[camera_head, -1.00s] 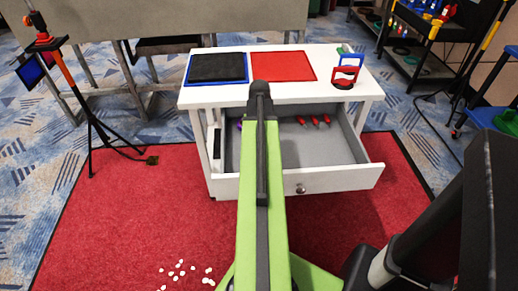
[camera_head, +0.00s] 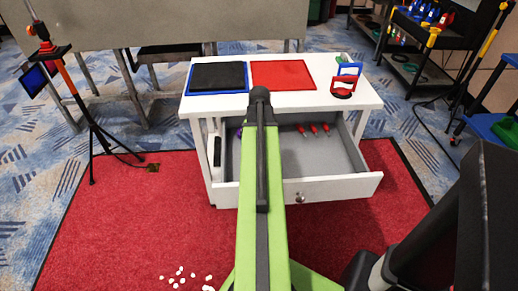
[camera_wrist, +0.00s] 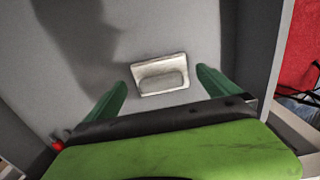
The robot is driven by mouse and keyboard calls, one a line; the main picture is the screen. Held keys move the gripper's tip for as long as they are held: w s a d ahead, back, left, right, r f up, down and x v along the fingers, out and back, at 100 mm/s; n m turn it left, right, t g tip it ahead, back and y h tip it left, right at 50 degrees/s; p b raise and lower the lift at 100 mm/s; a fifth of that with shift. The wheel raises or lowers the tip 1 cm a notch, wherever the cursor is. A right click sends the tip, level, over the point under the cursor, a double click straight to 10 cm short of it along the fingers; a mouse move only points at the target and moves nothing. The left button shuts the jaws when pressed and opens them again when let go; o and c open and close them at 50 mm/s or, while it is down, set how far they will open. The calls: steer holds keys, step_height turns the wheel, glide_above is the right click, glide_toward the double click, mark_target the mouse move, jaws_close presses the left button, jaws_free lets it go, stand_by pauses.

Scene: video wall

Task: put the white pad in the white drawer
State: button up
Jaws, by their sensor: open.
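The white drawer (camera_head: 335,189) stands open under the white table, with its grey inside showing. In the wrist view, the white pad (camera_wrist: 162,80) lies on a grey surface that looks like the drawer floor. My gripper (camera_wrist: 163,78) is open, with one green finger on each side of the pad. Gaps show between the pad and both fingers. I cannot tell how high the fingertips are above the surface. In the head view, my green arm hides the gripper and the pad.
Red-handled tools (camera_head: 314,129) lie at the back of the drawer; a red tip shows in the wrist view (camera_wrist: 58,145). The white table (camera_head: 220,103) carries a black pad (camera_head: 218,75), a red mat (camera_head: 283,75) and a blue-and-red object (camera_head: 346,80). Small white bits lie on the red carpet.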

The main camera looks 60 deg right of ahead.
step_height(320, 180, up, 10)
steer(key=p, duration=0.8)
steer(key=shift+p, duration=0.3)
steer(key=w+a+n, duration=0.1)
steer(key=w+a, duration=0.3)
steer(key=w, duration=0.1)
steer(key=w+a+n, duration=0.1)
steer(key=w+a, duration=0.3)
steer(key=a, duration=0.1)
steer(key=shift+w+a, duration=0.3)
steer(key=shift+w, duration=0.1)
steer(key=w+a+n, duration=0.2)
steer(key=w+a, duration=0.2)
steer(key=a, duration=0.3)
steer(key=w+a+n, duration=0.2)
steer(key=w+a, duration=0.3)
steer(key=a, duration=0.3)
steer(key=w+a+n, duration=0.3)
steer(key=a+n, duration=0.1)
steer(key=a, duration=2.2)
steer(key=shift+n, duration=0.4)
